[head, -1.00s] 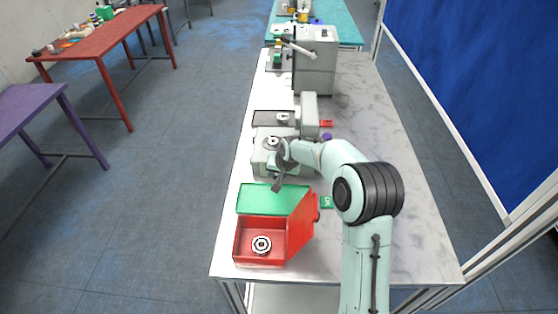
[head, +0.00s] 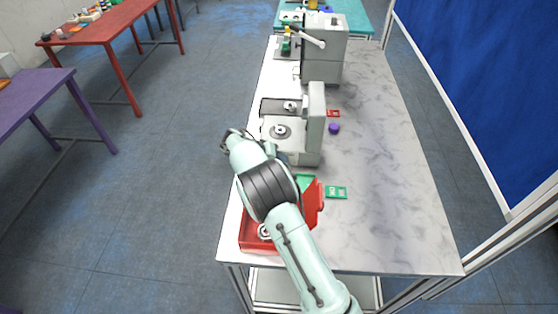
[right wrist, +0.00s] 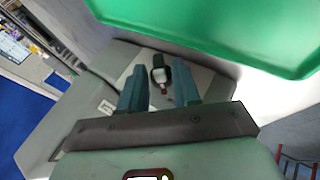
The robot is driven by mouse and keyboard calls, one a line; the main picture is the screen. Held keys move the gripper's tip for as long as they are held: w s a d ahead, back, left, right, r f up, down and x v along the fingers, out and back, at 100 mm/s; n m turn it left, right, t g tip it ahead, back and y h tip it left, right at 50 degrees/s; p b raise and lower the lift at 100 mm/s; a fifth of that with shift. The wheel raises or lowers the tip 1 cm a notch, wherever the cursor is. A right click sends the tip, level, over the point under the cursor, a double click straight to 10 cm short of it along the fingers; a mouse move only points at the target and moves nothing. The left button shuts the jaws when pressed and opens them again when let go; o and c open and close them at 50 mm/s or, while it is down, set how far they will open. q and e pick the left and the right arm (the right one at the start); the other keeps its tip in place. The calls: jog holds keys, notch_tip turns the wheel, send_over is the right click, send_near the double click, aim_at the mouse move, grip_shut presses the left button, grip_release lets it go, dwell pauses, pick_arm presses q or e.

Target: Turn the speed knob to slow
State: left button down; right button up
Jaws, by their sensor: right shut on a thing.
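The speed knob (right wrist: 158,74), dark with a white face and a red mark, sits on a light panel in the right wrist view. The fingers of my right gripper (right wrist: 160,92) stand on either side of it, shut on it. In the head view my right gripper (head: 226,138) is at the left side of a grey machine (head: 310,140) with a round disc on top. The knob is hidden there. The knob's labels cannot be read. My left gripper is not in view.
The green sheet (right wrist: 220,35) looms close in the wrist view.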

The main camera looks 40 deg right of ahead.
jog(key=shift+w+a+g+h, duration=0.1)
jog(key=shift+g+h, duration=0.3)
jog(key=shift+h, duration=0.3)
jog(key=shift+f+n, duration=0.1)
jog(key=shift+n, duration=0.2)
jog(key=o, duration=0.7)
jog(key=v, duration=1.3)
jog(key=shift+a, duration=0.3)
